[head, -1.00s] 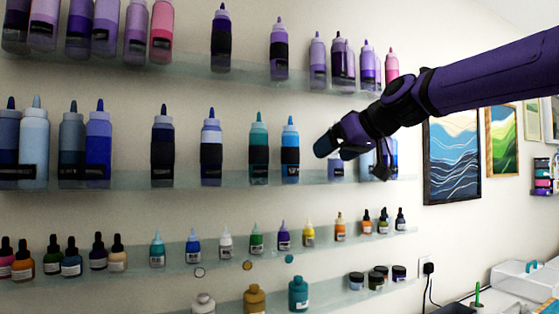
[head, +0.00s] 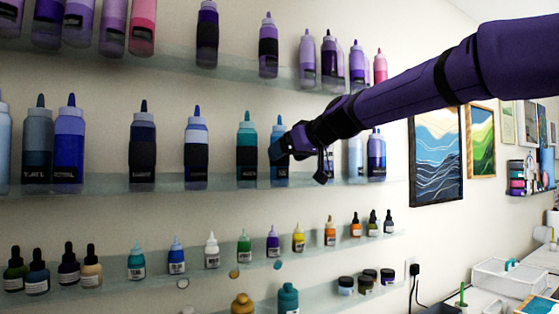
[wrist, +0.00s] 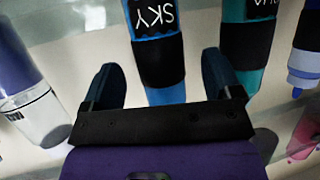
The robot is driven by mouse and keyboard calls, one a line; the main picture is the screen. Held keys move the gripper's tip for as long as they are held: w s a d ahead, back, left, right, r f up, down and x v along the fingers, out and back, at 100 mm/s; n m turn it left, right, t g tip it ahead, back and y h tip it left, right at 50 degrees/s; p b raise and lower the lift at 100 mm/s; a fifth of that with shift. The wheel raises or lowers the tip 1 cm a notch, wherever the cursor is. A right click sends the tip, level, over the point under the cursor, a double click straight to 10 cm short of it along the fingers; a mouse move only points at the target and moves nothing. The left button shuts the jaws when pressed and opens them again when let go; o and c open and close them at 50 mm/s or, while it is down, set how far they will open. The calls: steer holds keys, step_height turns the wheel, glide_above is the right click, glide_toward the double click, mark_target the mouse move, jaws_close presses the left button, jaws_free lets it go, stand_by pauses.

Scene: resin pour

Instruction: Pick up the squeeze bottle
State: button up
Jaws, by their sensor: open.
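Several squeeze bottles stand on wall shelves. A blue squeeze bottle with a black band and the label SKY (wrist: 157,45) is straight ahead of my gripper in the wrist view. In the head view this blue bottle (head: 278,133) stands upright on the middle shelf, partly hidden by my gripper (head: 280,152). My gripper (wrist: 160,62) is open, with one finger on each side of the blue bottle in the wrist view. I cannot tell whether either finger touches it. A teal bottle (wrist: 246,45) stands close by, just beyond one finger.
The glass middle shelf (head: 225,183) holds more bottles on both sides, including a dark blue one (head: 196,150). An upper shelf (head: 170,66) with purple and pink bottles is above. Small dropper bottles stand on a lower shelf (head: 205,268). Framed pictures (head: 436,160) hang at right.

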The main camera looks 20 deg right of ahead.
mark_target(280, 160)
steer(key=shift+x, duration=1.85)
steer(key=shift+s+d+f, duration=0.1)
steer(key=c, duration=1.1)
steer(key=shift+r, duration=1.85)
steer(key=s+d, duration=0.1)
steer(key=s, duration=0.4)
steer(key=s+r, duration=0.1)
steer(key=s, duration=0.4)
steer(key=s+d, duration=0.1)
steer(key=s, duration=0.4)
steer(key=shift+s+d+r, duration=0.2)
steer(key=shift+s+d, duration=0.1)
steer(key=shift+s, duration=0.1)
